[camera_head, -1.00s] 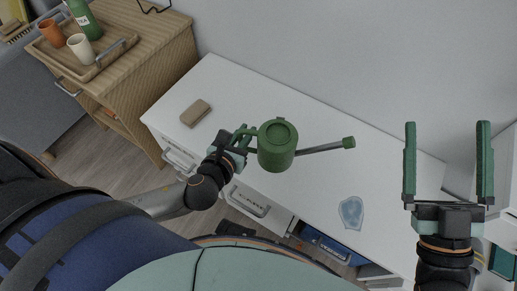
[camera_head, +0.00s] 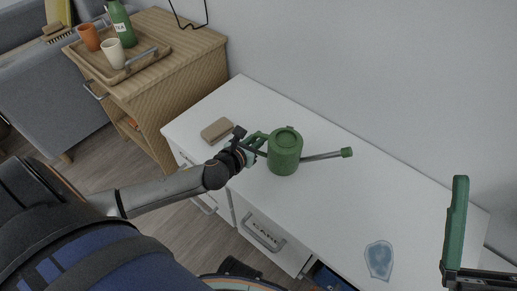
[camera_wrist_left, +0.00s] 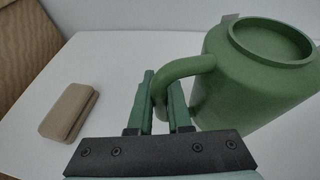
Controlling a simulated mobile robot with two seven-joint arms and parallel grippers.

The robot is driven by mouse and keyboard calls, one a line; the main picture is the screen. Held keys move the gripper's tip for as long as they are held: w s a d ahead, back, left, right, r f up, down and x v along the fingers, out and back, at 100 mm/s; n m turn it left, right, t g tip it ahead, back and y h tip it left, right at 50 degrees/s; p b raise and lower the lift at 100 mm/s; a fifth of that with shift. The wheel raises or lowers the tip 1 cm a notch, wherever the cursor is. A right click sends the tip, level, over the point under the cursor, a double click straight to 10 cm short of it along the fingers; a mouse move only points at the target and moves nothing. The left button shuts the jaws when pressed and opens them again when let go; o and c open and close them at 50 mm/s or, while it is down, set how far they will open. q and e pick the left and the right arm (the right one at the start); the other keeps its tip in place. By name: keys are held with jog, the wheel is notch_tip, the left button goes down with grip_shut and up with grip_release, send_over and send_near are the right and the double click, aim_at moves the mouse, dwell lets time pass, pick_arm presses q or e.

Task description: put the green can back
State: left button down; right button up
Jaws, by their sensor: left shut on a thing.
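The green can (camera_head: 285,155) is a watering can with a lid-like round top, a loop handle and a long thin spout pointing right. It is upright over the white desk. I cannot tell whether its base touches the desktop. My left gripper (camera_head: 257,146) is shut on its handle from the left. In the left wrist view the handle (camera_wrist_left: 183,68) passes between the two green fingers (camera_wrist_left: 162,95), and the can body (camera_wrist_left: 255,85) fills the right. My right gripper (camera_head: 456,225) is at the right edge, with one finger visible and the other out of frame; nothing is seen beside that finger.
A wooden cabinet (camera_head: 185,65) at the back left holds a tray (camera_head: 150,58) with cups and a green bottle. A wall runs behind.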

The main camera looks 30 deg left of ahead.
pick_arm(q)
jog(key=shift+w+a+f+b, duration=0.25)
jog(key=shift+w+f+b, duration=0.05)
jog(key=shift+f, duration=0.15)
notch_tip(320, 180, down, 3)
jog(key=shift+w+a+r+b, duration=0.1)
jog(key=shift+r+b, duration=0.1)
jog(key=shift+b, duration=0.8)
jog(key=shift+f+b, duration=0.3)
jog(key=shift+f, duration=0.05)
jog(key=shift+r, duration=0.1)
jog(key=c, duration=1.3)
grip_release()
jog(key=shift+f, duration=0.25)
jog(key=o, duration=0.5)
jog(key=shift+c, duration=0.2)
